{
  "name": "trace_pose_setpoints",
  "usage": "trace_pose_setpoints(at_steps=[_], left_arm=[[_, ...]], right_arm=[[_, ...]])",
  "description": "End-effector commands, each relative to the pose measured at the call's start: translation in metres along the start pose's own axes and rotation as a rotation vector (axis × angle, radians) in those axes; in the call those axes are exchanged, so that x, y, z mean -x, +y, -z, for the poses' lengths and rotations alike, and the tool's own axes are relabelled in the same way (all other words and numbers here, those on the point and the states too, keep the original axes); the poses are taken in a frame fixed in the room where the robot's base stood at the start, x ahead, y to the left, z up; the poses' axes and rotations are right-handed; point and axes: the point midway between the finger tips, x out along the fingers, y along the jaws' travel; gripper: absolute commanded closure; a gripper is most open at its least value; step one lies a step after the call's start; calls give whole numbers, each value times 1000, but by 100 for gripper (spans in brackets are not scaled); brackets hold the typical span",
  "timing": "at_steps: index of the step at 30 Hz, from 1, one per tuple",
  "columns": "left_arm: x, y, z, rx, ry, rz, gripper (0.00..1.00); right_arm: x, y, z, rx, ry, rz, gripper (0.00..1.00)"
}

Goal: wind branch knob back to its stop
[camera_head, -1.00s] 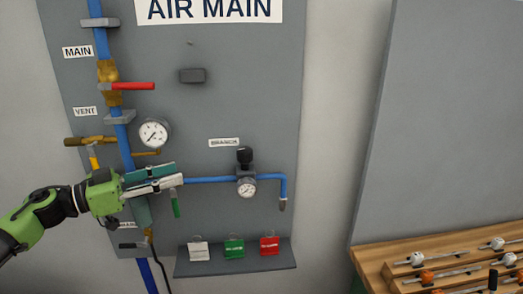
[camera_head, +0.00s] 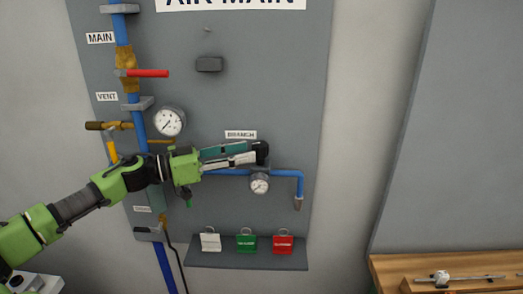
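The black branch knob (camera_head: 262,152) sits on top of the branch regulator, just under the BRANCH label (camera_head: 241,134). The regulator's round gauge (camera_head: 260,184) faces me below it, on the blue branch pipe (camera_head: 285,173). My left gripper (camera_head: 256,153) reaches in from the left with its fingers pointing right. Its fingertips are at the knob and overlap its left side in the picture. I cannot tell whether the fingers press on it. The regulator body is partly hidden behind the fingers. My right gripper is not in view.
The main valve's red lever (camera_head: 148,73) and the larger gauge (camera_head: 170,122) are up and left of the gripper. A shelf (camera_head: 230,262) below carries white, green and red tags. The panel right of the branch pipe is clear.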

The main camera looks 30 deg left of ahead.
Motion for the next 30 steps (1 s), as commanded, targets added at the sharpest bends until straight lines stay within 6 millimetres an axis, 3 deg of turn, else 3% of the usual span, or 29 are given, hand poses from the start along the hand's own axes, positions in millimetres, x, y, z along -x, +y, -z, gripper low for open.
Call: trace_pose_setpoints(at_steps=[7, 30], left_arm=[[-21, 0, 1, -1, 4, -1, 64], [-58, -1, 1, 0, 1, 2, 64]], right_arm=[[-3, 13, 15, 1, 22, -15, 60], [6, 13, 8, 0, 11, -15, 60]])
